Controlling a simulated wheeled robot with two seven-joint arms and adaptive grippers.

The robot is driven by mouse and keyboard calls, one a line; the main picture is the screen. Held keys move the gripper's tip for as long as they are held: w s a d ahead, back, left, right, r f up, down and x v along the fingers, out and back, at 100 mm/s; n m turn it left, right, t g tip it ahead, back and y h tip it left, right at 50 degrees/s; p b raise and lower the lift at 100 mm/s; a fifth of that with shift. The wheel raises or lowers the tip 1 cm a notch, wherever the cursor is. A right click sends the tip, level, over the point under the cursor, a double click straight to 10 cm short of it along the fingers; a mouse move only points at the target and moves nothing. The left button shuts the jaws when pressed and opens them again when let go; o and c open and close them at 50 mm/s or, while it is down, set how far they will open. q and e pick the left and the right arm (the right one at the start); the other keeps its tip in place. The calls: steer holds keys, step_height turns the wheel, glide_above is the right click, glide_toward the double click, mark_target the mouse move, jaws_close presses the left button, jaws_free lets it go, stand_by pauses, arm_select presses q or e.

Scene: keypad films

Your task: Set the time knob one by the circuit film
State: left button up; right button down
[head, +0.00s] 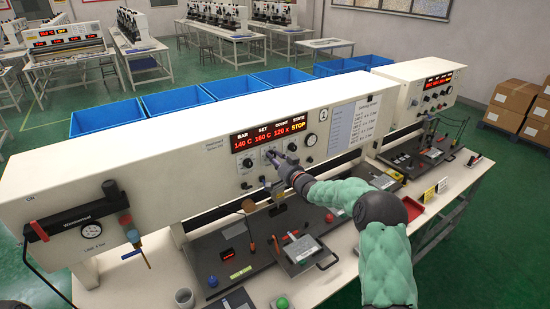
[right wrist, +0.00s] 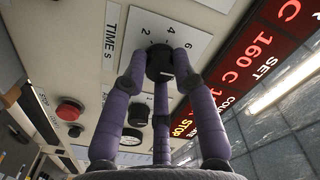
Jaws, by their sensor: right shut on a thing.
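My right gripper (head: 272,157) reaches the front panel of the long white machine (head: 200,150), under its red display (head: 268,132). In the right wrist view its purple fingers (right wrist: 160,75) are shut around a black knob (right wrist: 158,55). The knob sits on a white scale plate (right wrist: 172,30) with the numbers 2, 4 and 6, beside the label TIME s (right wrist: 111,40). The fingers partly hide the knob, and its pointer cannot be read. The display reads 140 C, 160 C, 120 x and STOP. I cannot pick out the circuit film for certain. My left gripper is not seen.
Another black knob (right wrist: 137,113) and a red button (right wrist: 69,109) are close to the fingers. The bench below holds a dark tray (head: 302,250) with tools and small parts. A second machine (head: 425,85) stands to the right; blue bins (head: 180,100) stand behind.

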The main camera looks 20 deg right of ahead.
steer(key=shift+a+f+m, duration=0.15)
steer(key=shift+f+m, duration=0.3)
steer(key=shift+m, duration=0.15)
steer(key=c, duration=1.2)
jaws_free()
steer(key=shift+o, duration=1.1)
steer(key=shift+r, duration=0.2)
steer(key=shift+s+r, duration=0.1)
steer(key=s+d, duration=0.1)
steer(key=s, duration=1)
steer(key=shift+s+d, duration=0.35)
steer(key=shift+d, duration=0.05)
